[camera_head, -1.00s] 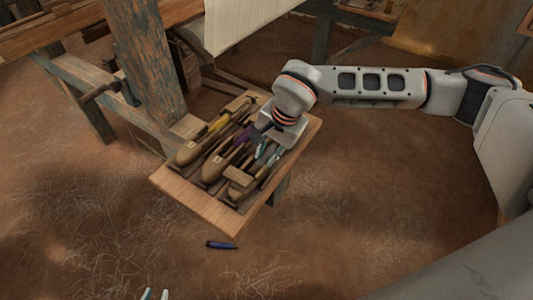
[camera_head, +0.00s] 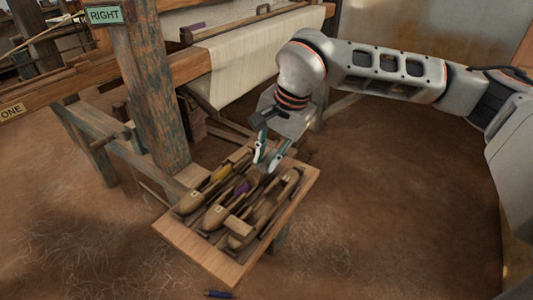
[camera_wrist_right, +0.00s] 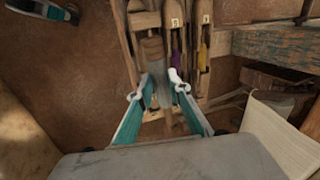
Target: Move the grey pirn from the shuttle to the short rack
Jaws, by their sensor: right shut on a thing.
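My right gripper (camera_head: 267,162) points down over the back of the wooden tray, its teal fingers closed on a slim greyish piece. In the right wrist view the fingers (camera_wrist_right: 158,97) stand on either side of this grey pirn (camera_wrist_right: 164,88). Three boat-shaped wooden shuttles lie side by side in the tray. One carries a yellow pirn (camera_head: 221,172), one a purple pirn (camera_head: 242,187). The shuttle nearest the right (camera_head: 265,208) shows no coloured pirn. I cannot pick out the short rack. What looks like my left gripper (camera_wrist_right: 45,9) is cut off at the right wrist view's corner.
The tray (camera_head: 198,260) stands beside a thick worn loom post (camera_head: 157,100). Pale cloth (camera_head: 258,62) hangs behind. The floor at right is clear.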

